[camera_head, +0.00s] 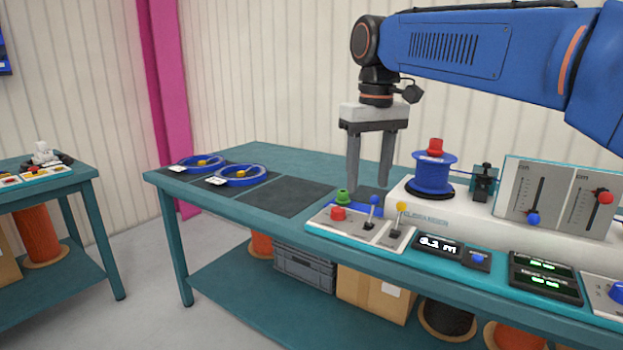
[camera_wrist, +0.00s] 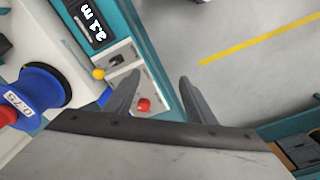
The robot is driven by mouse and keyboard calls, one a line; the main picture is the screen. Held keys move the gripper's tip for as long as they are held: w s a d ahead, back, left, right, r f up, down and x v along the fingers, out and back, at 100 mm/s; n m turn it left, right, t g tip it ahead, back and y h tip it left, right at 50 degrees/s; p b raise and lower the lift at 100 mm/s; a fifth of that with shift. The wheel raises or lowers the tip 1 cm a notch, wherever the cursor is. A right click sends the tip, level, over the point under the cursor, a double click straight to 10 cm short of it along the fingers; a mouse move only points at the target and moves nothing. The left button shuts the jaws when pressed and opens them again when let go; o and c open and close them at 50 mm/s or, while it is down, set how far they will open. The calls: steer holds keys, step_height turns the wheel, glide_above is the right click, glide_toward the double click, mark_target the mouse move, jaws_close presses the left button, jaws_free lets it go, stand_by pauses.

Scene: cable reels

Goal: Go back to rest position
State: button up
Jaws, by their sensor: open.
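My gripper (camera_head: 370,188) hangs pointing down over the teal workbench (camera_head: 262,153), left of the blue cable reel. Its two grey fingers are apart with nothing between them. In the wrist view, my gripper (camera_wrist: 158,82) is also open and empty, and the red button (camera_wrist: 144,105) shows between the fingers. The control panel (camera_head: 322,222) with the red button (camera_head: 338,213), a green button (camera_head: 343,195) and blue- and yellow-knobbed levers lies in front of my gripper in the head view. My blue arm reaches in from the right.
The blue reel (camera_head: 433,175) with a red top stands on a white machine (camera_head: 425,215). Slider panels (camera_head: 535,195) stand at the right. Two blue cable coils (camera_head: 240,175) lie on dark mats at the left. Another teal table (camera_head: 60,190) stands far left. Space above the coils is clear.

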steer(key=s+d+f+m+t, duration=0.2)
steer(key=s+d+f, duration=0.6)
steer(key=s+f, duration=0.3)
steer(key=s+d+f+m+t, duration=0.2)
steer(key=s+d+f, duration=0.7)
steer(key=s+f, duration=0.3)
step_height(320, 180, down, 3)
steer(key=shift+d+f+m, duration=0.15)
steer(key=shift+m, duration=0.15)
